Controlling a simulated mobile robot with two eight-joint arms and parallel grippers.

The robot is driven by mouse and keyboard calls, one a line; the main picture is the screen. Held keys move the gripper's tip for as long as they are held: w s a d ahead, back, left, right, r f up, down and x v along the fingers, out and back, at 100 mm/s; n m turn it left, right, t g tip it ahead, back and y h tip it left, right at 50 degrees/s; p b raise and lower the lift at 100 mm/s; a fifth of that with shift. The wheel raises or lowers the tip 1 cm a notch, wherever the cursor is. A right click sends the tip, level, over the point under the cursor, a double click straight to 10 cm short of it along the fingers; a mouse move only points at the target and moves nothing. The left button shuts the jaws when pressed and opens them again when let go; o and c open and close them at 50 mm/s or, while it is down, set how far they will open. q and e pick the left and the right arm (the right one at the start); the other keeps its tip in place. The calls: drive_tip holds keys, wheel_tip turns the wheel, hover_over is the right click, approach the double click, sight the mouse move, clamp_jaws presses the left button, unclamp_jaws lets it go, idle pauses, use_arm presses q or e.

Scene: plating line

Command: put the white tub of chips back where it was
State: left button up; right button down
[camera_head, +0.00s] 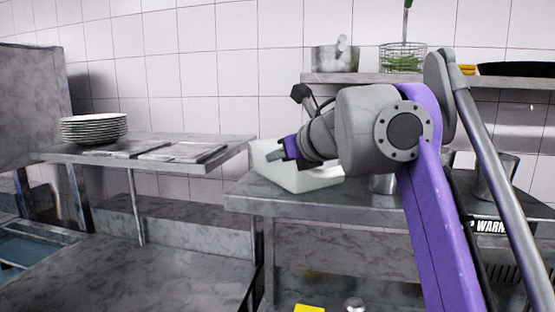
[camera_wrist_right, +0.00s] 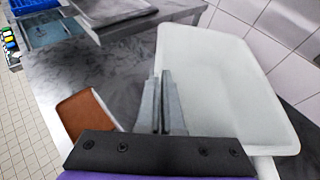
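The white tub (camera_head: 312,181) stands on the steel counter at the middle of the head view, partly hidden behind my right gripper and arm. In the right wrist view the tub (camera_wrist_right: 232,75) fills the right half, and its inside looks plain white with no chips to be seen. My right gripper (camera_head: 277,154) is at the tub's left side. In the wrist view its two grey fingers (camera_wrist_right: 161,80) are close together with the tub's left wall between them. My left gripper is in neither view.
The steel counter (camera_head: 262,206) holds the tub. A stack of white plates (camera_head: 93,129) and flat trays (camera_head: 183,152) sit on the shelf at left. A steel pot (camera_head: 334,60) and wire basket (camera_head: 402,59) stand on the wall shelf. A brown board (camera_wrist_right: 88,113) lies beside the fingers.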

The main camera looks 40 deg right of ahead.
drive_tip(key=shift+w+f, duration=0.1)
drive_tip(key=shift+w, duration=0.3)
drive_tip(key=c, duration=1.4)
unclamp_jaws()
drive_tip(key=shift+w, duration=0.1)
drive_tip(key=shift+o, duration=1.6)
drive_tip(key=shift+s, duration=0.25)
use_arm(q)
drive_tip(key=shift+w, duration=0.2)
use_arm(e)
drive_tip(key=shift+w, duration=0.1)
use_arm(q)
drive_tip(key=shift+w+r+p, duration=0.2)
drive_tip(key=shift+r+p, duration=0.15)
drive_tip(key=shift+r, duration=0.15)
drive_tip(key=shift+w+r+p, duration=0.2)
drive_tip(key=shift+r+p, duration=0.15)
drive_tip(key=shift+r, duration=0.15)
use_arm(e)
drive_tip(key=v, duration=1.2)
